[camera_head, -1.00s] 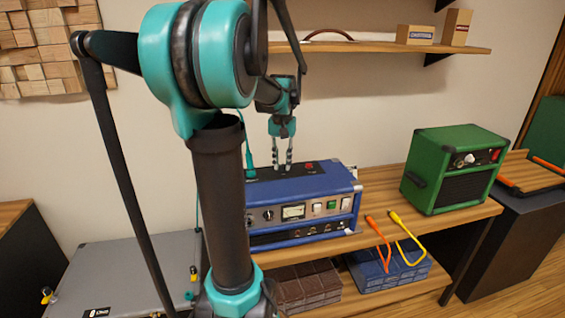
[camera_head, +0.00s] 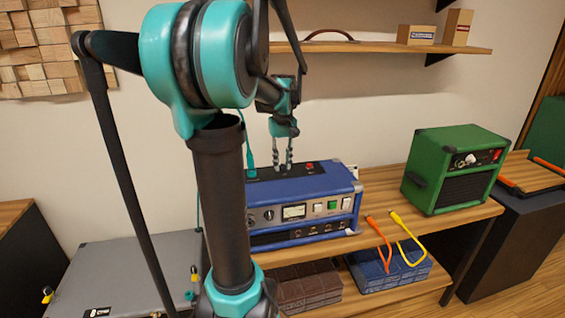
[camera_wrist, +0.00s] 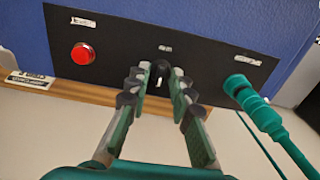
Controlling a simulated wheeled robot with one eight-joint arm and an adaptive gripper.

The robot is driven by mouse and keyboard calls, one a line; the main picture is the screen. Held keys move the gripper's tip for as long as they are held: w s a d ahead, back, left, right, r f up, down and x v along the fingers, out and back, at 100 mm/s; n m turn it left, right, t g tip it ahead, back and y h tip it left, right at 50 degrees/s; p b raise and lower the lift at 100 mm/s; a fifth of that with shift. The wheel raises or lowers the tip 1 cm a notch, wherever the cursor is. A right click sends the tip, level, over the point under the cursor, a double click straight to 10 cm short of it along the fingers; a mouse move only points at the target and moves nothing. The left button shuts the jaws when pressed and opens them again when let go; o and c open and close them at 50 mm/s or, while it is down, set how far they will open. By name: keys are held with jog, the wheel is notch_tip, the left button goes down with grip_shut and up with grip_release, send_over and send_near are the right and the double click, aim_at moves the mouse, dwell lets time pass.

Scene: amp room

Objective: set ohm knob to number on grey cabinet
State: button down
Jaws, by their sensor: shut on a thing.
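The knob (camera_wrist: 160,70) is small and black with a light pointer mark. It sits in the middle of a black panel (camera_wrist: 120,42) on the blue amp (camera_head: 310,190). The panel's small label above the knob is too blurred to read. My gripper (camera_wrist: 160,78) is shut on the knob, with one finger on each side; in the head view its fingertips (camera_head: 282,167) reach down to the amp's top. The grey cabinet (camera_head: 130,265) stands at the lower left. Its dark label (camera_head: 97,312) is cut by the frame edge and its number is not readable.
A red button (camera_wrist: 83,53) and a plugged-in green cable (camera_wrist: 262,112) flank the knob. A green amp (camera_head: 455,168) stands to the right on the wooden bench. Orange (camera_head: 379,243) and yellow (camera_head: 405,240) cables hang in front. A wooden shelf (camera_head: 370,46) is above.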

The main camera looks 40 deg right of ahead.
aim_at(282, 164)
jog(key=c, duration=1.4)
grip_release()
jog(key=shift+o, duration=0.2)
notch_tip(282, 164, up, 12)
